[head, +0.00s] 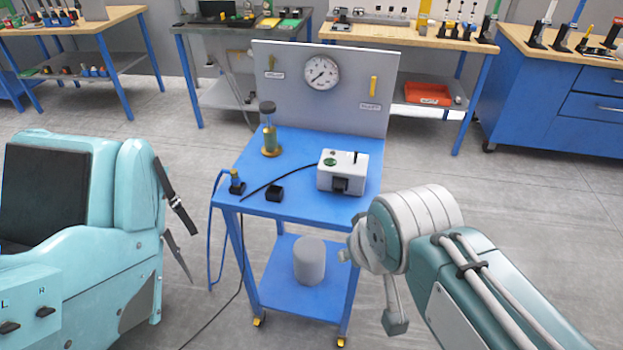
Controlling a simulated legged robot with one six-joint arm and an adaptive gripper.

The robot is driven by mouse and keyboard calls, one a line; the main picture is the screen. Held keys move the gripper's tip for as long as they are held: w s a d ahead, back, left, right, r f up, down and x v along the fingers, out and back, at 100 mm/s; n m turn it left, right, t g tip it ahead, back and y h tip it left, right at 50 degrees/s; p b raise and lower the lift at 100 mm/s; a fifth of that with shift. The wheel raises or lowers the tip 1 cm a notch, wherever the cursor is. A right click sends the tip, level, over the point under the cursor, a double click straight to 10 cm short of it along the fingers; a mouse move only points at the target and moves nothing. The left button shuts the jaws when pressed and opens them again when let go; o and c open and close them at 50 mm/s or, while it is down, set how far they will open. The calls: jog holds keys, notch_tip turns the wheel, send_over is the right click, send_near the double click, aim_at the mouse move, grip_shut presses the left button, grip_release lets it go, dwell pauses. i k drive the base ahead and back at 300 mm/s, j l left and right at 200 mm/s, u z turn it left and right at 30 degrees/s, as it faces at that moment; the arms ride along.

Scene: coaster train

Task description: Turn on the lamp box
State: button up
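A small light grey box (343,173) sits on the right part of the blue cart's top. It has a green round part and a small dark lever on its top, and a black block on its front. It looks like the lamp box; no lit lamp can be made out on it. My arm comes in from the lower right, and its rounded joint is in front of the cart's right side. What shows of my gripper (394,312) hangs below that joint, right of the cart and apart from the box. Its fingers cannot be made out clearly.
The blue cart (300,211) also carries a glass cylinder on a brass base (270,132), a small black box (274,194) and cables. A grey panel with a gauge (321,73) stands behind. A teal seat (80,210) is left. Workbenches line the back.

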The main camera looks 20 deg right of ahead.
aim_at(332, 162)
jog(key=z, duration=0.35)
jog(key=i+l, duration=0.2)
jog(key=i, duration=0.2)
jog(key=i+l+u, duration=0.1)
jog(key=i, duration=0.3)
jog(key=l, duration=0.1)
